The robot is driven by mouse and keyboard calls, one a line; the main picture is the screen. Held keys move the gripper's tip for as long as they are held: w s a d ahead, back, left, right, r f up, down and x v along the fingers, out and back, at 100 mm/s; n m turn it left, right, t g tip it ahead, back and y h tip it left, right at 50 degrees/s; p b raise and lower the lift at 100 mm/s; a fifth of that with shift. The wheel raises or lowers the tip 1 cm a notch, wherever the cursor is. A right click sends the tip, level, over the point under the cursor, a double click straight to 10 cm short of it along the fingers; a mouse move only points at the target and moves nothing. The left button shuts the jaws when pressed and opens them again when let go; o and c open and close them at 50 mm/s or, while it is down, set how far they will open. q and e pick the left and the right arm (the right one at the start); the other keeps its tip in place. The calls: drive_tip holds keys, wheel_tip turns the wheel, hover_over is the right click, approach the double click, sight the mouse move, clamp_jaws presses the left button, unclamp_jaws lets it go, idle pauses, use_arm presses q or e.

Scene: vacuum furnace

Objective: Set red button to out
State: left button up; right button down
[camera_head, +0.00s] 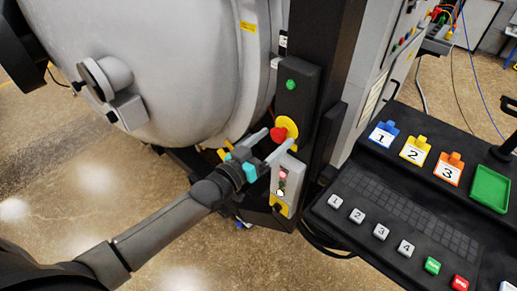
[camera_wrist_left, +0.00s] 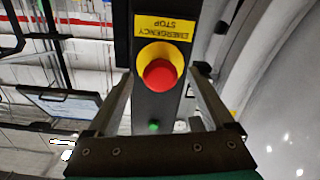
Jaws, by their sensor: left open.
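The red emergency stop button (camera_head: 278,134) sits on a yellow round base on a dark vertical panel. In the left wrist view the red button (camera_wrist_left: 160,74) is centred under a yellow "EMERGENCY STOP" label (camera_wrist_left: 163,28). My left gripper (camera_head: 277,142) is open. Its two fingers reach toward the panel, one on each side of the button, with gaps visible between fingers and button in the wrist view. I cannot tell whether the button is pressed in or out. My right gripper is not in view.
A green button (camera_head: 291,85) is higher on the panel. A grey switch box (camera_head: 290,178) is below the red button. The large furnace vessel (camera_head: 160,60) stands left. A black console (camera_head: 400,220) with numbered tags, keys and a green tray (camera_head: 490,187) is at right.

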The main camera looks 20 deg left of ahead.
use_arm(q)
drive_tip(key=v, duration=1.5)
drive_tip(key=shift+b, duration=0.3)
drive_tip(key=s+a+f+g+y+b, duration=0.2)
drive_tip(key=f+b, duration=0.1)
drive_tip(key=f, duration=0.9)
drive_tip(key=s+a+f+g+y+b, duration=0.2)
drive_tip(key=s+f+g+b, duration=0.1)
drive_tip(key=f, duration=0.9)
drive_tip(key=s+a+f+g+y+b, duration=0.1)
drive_tip(key=s+a+f+g+b, duration=0.1)
drive_tip(key=f, duration=0.9)
drive_tip(key=s+d+f+g+b, duration=0.3)
drive_tip(key=s+f+g+b, duration=0.1)
drive_tip(key=s+f, duration=0.8)
drive_tip(key=s+d+f+g+y+b, duration=0.1)
drive_tip(key=s+d+f+g+b, duration=0.3)
drive_tip(key=s+f, duration=0.7)
drive_tip(key=shift+s+d+f+m+g, duration=0.25)
drive_tip(key=shift+s+f+m+g, duration=0.2)
drive_tip(key=shift+f, duration=0.55)
